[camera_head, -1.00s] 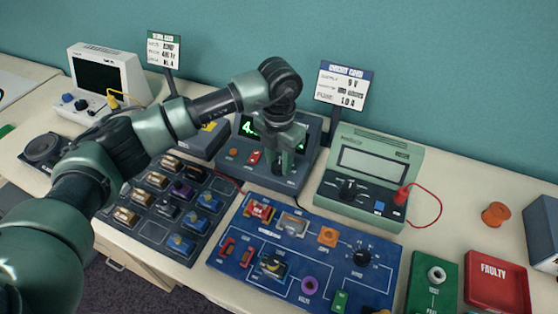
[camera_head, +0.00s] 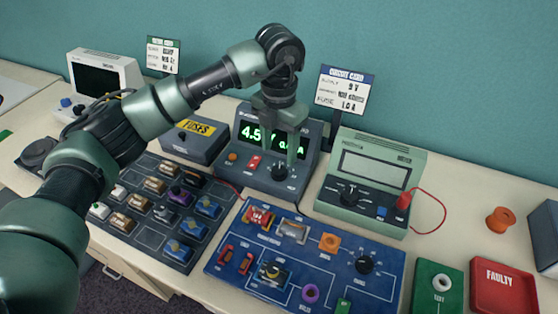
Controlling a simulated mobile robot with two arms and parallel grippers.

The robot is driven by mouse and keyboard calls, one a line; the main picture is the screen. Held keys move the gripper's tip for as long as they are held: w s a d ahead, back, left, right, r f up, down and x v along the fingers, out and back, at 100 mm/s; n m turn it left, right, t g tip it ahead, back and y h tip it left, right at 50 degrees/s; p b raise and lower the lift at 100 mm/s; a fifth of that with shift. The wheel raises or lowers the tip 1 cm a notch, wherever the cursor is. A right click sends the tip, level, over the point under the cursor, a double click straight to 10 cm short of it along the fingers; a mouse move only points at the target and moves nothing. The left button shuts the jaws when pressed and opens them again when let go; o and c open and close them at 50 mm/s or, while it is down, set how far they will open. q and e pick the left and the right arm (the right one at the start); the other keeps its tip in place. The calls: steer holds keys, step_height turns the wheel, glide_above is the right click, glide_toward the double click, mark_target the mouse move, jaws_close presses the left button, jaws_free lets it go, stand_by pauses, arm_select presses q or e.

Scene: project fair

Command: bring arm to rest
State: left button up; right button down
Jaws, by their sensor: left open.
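My left arm comes in from the left, bends up over the bench and hangs its gripper down. My left gripper (camera_head: 283,150) is in front of the power supply (camera_head: 302,181), whose green display stays partly visible. The two fingers are apart with nothing seen between them. They point down near the supply's black knob; whether they touch it I cannot tell. My right gripper is not in view.
A blue circuit board (camera_head: 222,262) lies in front, beside a dark parts tray (camera_head: 157,237). A fuses box (camera_head: 192,142), green multimeter (camera_head: 379,161), sign (camera_head: 343,91), green tray (camera_head: 436,290) and red FAULTY tray (camera_head: 503,292) stand around.

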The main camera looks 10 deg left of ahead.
arm_select(q)
steer(key=shift+r, duration=0.65)
